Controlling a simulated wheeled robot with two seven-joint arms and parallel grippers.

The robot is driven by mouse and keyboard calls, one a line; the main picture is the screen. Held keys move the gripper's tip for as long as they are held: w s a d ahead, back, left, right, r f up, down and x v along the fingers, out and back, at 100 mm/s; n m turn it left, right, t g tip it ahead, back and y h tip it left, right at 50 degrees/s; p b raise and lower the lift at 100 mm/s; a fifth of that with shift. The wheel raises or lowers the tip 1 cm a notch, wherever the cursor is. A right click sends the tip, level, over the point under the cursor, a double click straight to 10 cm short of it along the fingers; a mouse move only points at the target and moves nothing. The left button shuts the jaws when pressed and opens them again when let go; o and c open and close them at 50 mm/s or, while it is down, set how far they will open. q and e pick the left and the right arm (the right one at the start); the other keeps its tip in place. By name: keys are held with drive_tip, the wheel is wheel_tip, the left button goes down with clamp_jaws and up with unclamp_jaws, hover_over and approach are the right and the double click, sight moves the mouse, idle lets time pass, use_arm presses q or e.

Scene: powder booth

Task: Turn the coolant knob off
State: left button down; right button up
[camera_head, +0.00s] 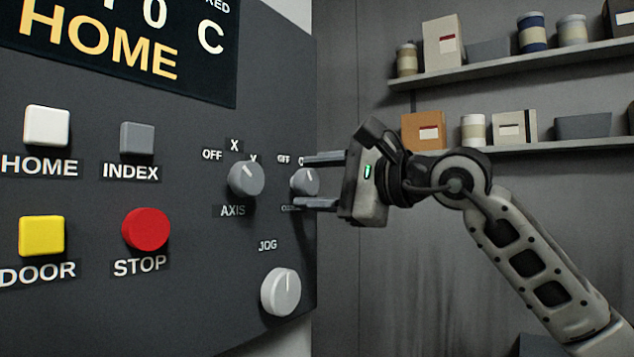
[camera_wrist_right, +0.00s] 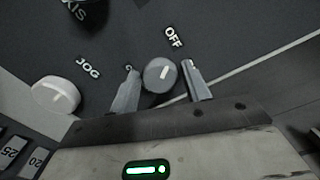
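The coolant knob (camera_head: 304,181) is a small grey round knob with a white pointer line, at the right edge of the dark control panel (camera_head: 190,300). Its label is mostly hidden in the head view. My right gripper (camera_head: 318,181) is open, with one finger above and one below the knob. In the right wrist view, the knob (camera_wrist_right: 160,75) lies between the two fingertips (camera_wrist_right: 161,83), with a gap visible on the side near the OFF label. Contact on the other side is hard to tell. Its pointer line is tilted towards OFF. My left gripper is not in view.
The axis knob (camera_head: 246,178) is just left of the coolant knob, and the jog knob (camera_head: 281,292) is below. A red STOP button (camera_head: 146,229) and a yellow DOOR button (camera_head: 42,236) are further left. Shelves with boxes (camera_head: 442,42) stand behind my right arm.

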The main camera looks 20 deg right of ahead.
drive_tip(key=shift+o, duration=0.6)
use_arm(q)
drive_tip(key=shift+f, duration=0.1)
use_arm(e)
drive_tip(key=shift+s+d, duration=0.25)
use_arm(q)
drive_tip(key=b, duration=0.2)
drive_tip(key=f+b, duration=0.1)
drive_tip(key=b, duration=0.1)
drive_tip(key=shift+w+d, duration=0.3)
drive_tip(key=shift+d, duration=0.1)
use_arm(e)
drive_tip(key=v, duration=1.5)
drive_tip(key=shift+s, duration=0.15)
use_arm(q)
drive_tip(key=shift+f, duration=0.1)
